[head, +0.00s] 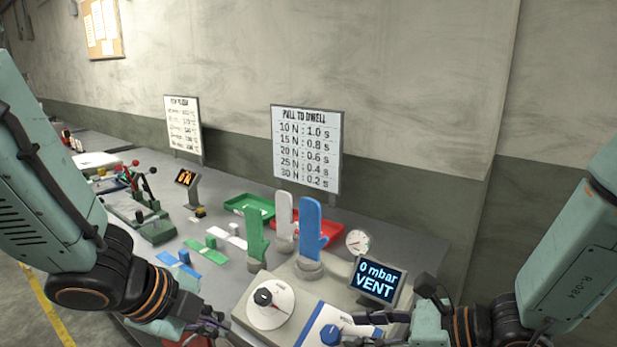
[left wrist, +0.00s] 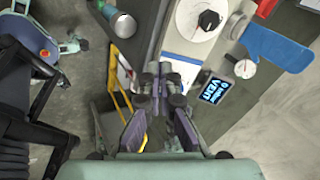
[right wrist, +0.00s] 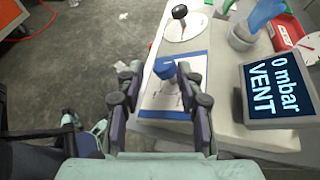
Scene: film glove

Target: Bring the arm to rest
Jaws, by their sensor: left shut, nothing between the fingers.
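My left gripper (head: 207,326) is low in the head view, at the table's front edge left of the beige console. In the left wrist view my left gripper (left wrist: 161,76) has its fingertips together, with nothing between them. My right gripper (head: 362,322) reaches in from the right over the front of the console. In the right wrist view my right gripper (right wrist: 158,72) has its fingers apart. A blue knob (right wrist: 165,69) shows between and beyond these fingertips; I cannot tell whether they touch it. The knob (head: 331,334) sits on a white, blue-edged plate.
The console (head: 285,285) bears a black-knobbed dial (head: 268,305) and a display (head: 377,281) reading "0 mbar VENT". Green (head: 256,238), white (head: 284,220) and blue (head: 310,228) hand forms stand upright. Green (head: 233,203) and red (head: 334,222) trays lie behind. Floor shows beyond the table's front edge.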

